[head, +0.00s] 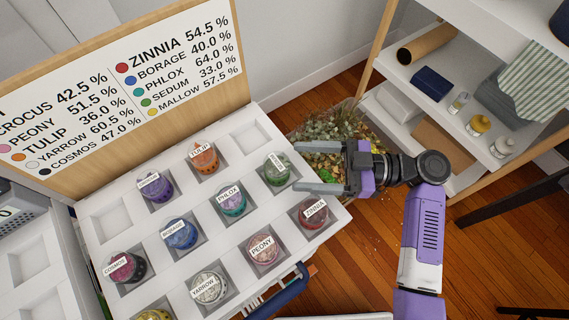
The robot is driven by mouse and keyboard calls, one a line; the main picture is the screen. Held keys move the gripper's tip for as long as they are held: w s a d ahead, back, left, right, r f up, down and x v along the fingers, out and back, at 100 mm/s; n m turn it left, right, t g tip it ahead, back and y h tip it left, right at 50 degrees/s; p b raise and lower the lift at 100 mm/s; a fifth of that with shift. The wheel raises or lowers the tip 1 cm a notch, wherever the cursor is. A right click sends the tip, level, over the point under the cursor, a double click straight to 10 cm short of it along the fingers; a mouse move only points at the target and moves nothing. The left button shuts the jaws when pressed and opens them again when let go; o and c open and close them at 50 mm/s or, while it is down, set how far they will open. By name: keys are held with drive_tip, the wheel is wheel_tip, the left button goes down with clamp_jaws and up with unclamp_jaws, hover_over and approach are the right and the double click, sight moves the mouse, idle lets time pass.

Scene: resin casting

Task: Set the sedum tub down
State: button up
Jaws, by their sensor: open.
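The sedum tub (277,170) is a small clear tub with green contents and a white label too small to read clearly. Its green matches the sedum dot on the board. It sits in a square compartment at the right side of the white tray (137,262). My gripper (297,168) comes in from the right. Its two grey fingers are spread apart and empty, with their tips just right of the tub. I cannot tell whether a fingertip touches it.
Other labelled tubs, such as phlox (231,201), tulip (204,158) and zinnia (312,212), fill nearby compartments. Compartments at the tray's back right and left are empty. A wooden-framed board (130,75) stands behind. A bin of dried plants (335,128) and a shelf (440,98) stand right.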

drive_tip(key=d, duration=0.4)
drive_tip(key=d+b, duration=0.1)
drive_tip(key=shift+s+d, duration=0.25)
drive_tip(key=shift+d, duration=0.15)
